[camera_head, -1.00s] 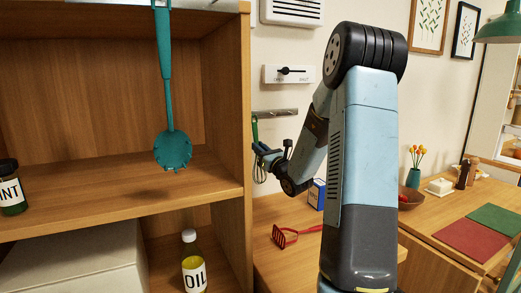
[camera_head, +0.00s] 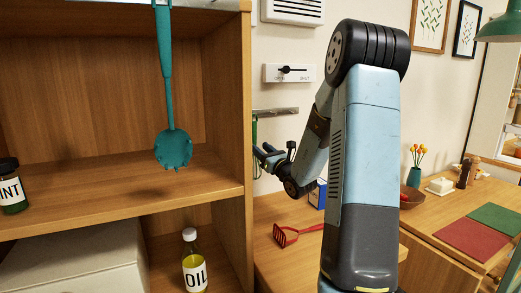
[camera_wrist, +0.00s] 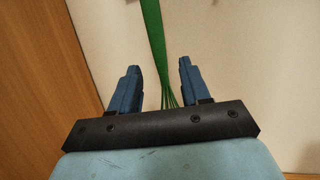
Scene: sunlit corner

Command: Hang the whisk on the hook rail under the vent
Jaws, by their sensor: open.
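The whisk has a green handle and thin wires. In the head view the whisk (camera_head: 254,133) hangs upright below the left end of the metal hook rail (camera_head: 281,111), partly hidden by the cabinet side. In the wrist view the whisk (camera_wrist: 152,38) appears beyond my fingers, handle up and wires below. The vent (camera_head: 292,11) is on the wall above the rail. My gripper (camera_head: 263,153) is open, close to the whisk's lower part. In the wrist view my gripper (camera_wrist: 159,68) has its blue fingers apart with nothing clamped between them. The hook contact is not clearly visible.
A wooden cabinet (camera_head: 230,100) stands close on the left of my gripper. A teal utensil (camera_head: 173,148) hangs in it, above an oil bottle (camera_head: 194,265). A red utensil (camera_head: 285,236) and a blue box (camera_head: 317,195) are on the counter below. A slider panel (camera_head: 288,73) is above the rail.

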